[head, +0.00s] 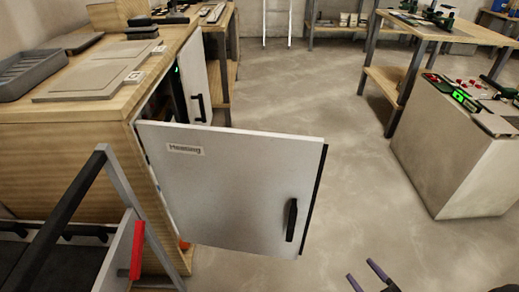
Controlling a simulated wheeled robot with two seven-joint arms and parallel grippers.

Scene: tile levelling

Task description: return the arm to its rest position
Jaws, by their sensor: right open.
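My right gripper (361,269) shows at the bottom edge, right of centre. Its two dark fingers are apart with nothing between them, over bare floor. It is to the right of and below the open white cabinet door (235,180), apart from it in the picture. The rest of my right arm is mostly cut off by the frame. My left gripper is not in view.
The door, labelled "Heating", stands swung out from a wooden cabinet (60,150), its black handle (291,220) near the free edge. A grey block-like stand (450,165) with devices is at right. Concrete floor (350,190) between them is clear. A dark frame (75,205) fills lower left.

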